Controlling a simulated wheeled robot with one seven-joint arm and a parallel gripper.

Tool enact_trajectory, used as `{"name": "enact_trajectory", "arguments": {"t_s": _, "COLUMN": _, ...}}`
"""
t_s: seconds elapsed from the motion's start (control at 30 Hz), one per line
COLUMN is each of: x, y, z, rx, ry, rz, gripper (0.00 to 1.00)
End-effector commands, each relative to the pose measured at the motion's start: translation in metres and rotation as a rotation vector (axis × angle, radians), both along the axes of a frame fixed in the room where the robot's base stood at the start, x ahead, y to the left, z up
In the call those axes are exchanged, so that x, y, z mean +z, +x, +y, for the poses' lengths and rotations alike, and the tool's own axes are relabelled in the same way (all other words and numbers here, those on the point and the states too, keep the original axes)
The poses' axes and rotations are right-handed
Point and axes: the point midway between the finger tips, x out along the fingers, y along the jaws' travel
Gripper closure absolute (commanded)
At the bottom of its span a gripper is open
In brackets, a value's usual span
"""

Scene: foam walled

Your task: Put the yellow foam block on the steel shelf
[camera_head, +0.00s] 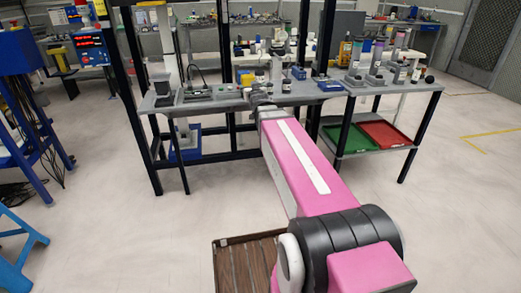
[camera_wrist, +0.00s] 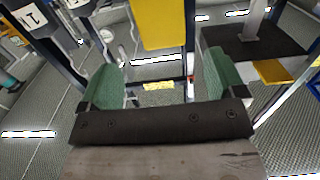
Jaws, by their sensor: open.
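My gripper (camera_wrist: 162,68) shows in the wrist view with its two green-padded fingers spread wide apart and nothing held between them. A small pale yellow piece (camera_wrist: 158,86) shows low between the fingers, beyond the gripper; I cannot tell whether it is the foam block. A larger flat yellow panel (camera_wrist: 160,22) is at the top of the wrist view. In the head view my pink arm reaches forward to the workbench, and its far end hides part of the bench top. I cannot pick out the yellow foam block or the steel shelf for certain.
The grey workbench (camera_head: 215,105) carries tools, bottles and small devices. A lower shelf at right holds a green tray (camera_head: 349,140) and a red tray (camera_head: 385,134). A slatted brown crate (camera_head: 243,266) is near my base. Blue stands are at left; the right floor is clear.

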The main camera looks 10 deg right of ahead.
Motion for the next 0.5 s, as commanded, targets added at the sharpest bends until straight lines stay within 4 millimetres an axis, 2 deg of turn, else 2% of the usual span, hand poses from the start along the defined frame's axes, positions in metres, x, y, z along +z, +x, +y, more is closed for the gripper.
{"name": "enact_trajectory", "arguments": {"t_s": 0.13, "x": -0.045, "y": -0.013, "z": -0.001, "rx": -0.009, "ry": 0.001, "rz": 0.159, "gripper": 0.11}}
{"name": "enact_trajectory", "arguments": {"t_s": 0.27, "x": -0.109, "y": -0.039, "z": -0.003, "rx": -0.020, "ry": 0.000, "rz": 0.392, "gripper": 0.11}}
{"name": "enact_trajectory", "arguments": {"t_s": 0.37, "x": -0.161, "y": -0.070, "z": -0.003, "rx": -0.024, "ry": -0.001, "rz": 0.602, "gripper": 0.11}}
{"name": "enact_trajectory", "arguments": {"t_s": 0.47, "x": -0.214, "y": -0.112, "z": -0.003, "rx": -0.025, "ry": -0.001, "rz": 0.836, "gripper": 0.11}}
{"name": "enact_trajectory", "arguments": {"t_s": 0.5, "x": -0.233, "y": -0.132, "z": -0.002, "rx": -0.024, "ry": -0.001, "rz": 0.933, "gripper": 0.11}}
